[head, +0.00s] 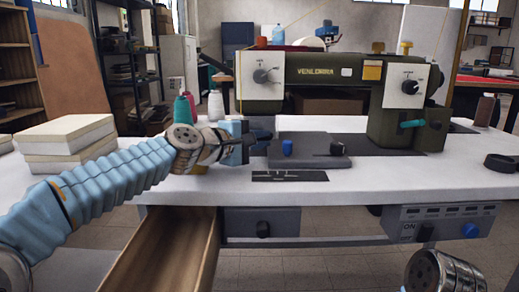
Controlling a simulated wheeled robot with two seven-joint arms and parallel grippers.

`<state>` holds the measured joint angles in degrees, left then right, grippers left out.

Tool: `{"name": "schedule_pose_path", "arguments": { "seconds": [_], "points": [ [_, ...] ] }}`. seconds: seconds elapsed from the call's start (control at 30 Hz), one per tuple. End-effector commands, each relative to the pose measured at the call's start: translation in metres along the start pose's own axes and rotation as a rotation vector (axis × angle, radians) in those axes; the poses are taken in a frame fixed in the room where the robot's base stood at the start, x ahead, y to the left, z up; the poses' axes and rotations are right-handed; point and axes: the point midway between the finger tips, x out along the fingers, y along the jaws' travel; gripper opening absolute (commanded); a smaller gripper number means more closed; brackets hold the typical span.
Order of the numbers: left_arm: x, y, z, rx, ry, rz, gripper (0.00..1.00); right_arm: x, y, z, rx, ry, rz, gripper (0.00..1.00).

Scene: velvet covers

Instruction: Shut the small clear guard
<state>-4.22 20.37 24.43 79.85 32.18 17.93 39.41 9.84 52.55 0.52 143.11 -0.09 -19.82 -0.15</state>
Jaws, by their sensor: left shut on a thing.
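My left gripper (262,138) reaches in from the left, low over the table under the left end of the sewing machine (330,72). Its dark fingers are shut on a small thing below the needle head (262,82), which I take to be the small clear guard. The guard itself is too small and too hidden by the fingers to make out, and its angle cannot be told. Part of my right arm shows at the bottom right; its gripper is out of view.
The white table (400,180) carries a raised grey plate (315,148) with a blue knob beside the gripper. Pale stacked blocks (66,135) and thread cones (183,108) stand left. An open wooden drawer (165,250) juts out below. The table's front right is mostly clear.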

Motion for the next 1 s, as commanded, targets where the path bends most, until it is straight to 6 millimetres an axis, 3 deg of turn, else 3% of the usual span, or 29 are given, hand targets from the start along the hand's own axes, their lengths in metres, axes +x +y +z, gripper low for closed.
{"name": "schedule_pose_path", "arguments": {
  "seconds": [0.23,0.27,0.4,0.77,1.0],
  "points": [
    [0.000,-0.001,-0.001,-0.002,0.001,-0.003,0.00,-0.001,-0.001,0.000,0.000,0.000,0.000,0.36],
    [0.000,-0.001,-0.001,-0.002,0.001,-0.003,0.18,-0.001,-0.001,0.000,0.000,0.000,0.000,0.36],
    [0.000,-0.001,-0.001,-0.002,0.001,-0.003,0.36,-0.001,-0.001,0.000,0.000,0.000,0.000,0.36],
    [-0.008,-0.001,-0.001,-0.001,0.001,-0.002,0.36,0.002,0.001,0.000,0.000,-0.001,-0.001,0.36],
    [-0.059,-0.003,-0.002,0.000,0.005,0.000,0.36,0.017,0.005,0.001,-0.001,-0.004,-0.003,0.36]
  ]
}}
